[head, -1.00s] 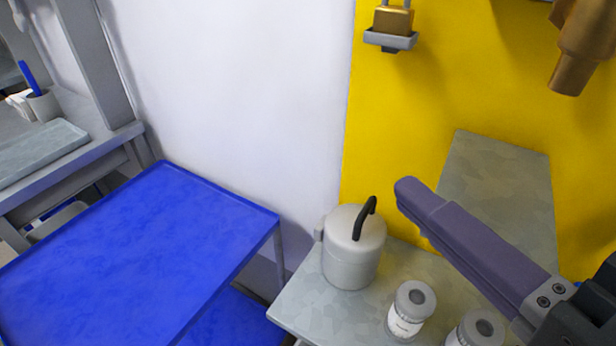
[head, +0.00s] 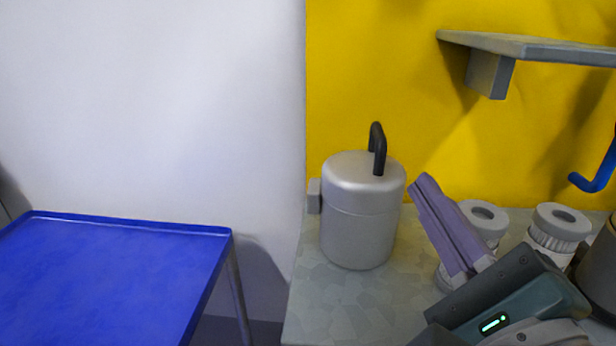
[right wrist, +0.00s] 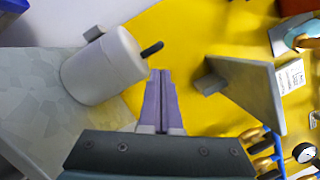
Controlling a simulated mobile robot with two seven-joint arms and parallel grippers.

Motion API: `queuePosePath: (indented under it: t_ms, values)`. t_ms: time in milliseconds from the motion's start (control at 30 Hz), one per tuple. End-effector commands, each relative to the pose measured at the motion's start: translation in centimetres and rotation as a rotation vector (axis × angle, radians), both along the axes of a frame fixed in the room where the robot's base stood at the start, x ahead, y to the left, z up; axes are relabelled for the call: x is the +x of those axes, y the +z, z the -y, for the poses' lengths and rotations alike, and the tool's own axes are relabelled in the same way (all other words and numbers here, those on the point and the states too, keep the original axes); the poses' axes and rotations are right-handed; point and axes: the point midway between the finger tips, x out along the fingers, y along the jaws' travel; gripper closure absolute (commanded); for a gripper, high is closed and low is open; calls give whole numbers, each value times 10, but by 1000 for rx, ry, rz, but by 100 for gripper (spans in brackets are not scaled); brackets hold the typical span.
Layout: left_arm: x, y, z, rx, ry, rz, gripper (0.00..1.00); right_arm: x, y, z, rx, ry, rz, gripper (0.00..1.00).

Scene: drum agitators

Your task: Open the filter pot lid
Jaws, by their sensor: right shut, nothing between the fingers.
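The filter pot (head: 357,232) is a grey metal cylinder standing upright on the counter in the head view. Its domed lid (head: 350,172) is on and closed, with a black arched handle (head: 377,150) on top and a small grey block at the left side. The pot also shows in the right wrist view (right wrist: 98,72), left of my fingers. My right gripper (head: 421,184) has purple fingers that are shut and empty; it is to the right of the pot, apart from the handle. In the right wrist view its fingertips (right wrist: 161,72) lie side by side. My left gripper is out of view.
White canisters with grey ring tops (head: 562,222) stand on the counter (head: 325,310) behind and right of my right gripper. A grey shelf (head: 540,48) juts from the yellow wall above. A blue table (head: 110,280) stands at left. Counter in front of the pot is clear.

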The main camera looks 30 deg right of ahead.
Motion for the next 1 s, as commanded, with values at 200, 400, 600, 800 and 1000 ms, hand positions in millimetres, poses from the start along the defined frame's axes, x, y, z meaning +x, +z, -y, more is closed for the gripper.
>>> queuePosePath:
  t_ms: [200, 400, 600, 800, 1000]
  values:
    - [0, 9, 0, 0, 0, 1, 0, 37, 8, 12, -1, 1, 3, 100]
    - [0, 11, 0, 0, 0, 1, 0, 55, 10, 18, -2, 2, 1, 100]
    - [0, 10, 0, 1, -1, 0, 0, 58, 9, 19, -2, 2, -1, 100]
    - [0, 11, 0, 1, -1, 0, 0, 58, 9, 19, -3, 2, -1, 100]
    - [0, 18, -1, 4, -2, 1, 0, 58, 14, 18, -21, 3, -13, 100]
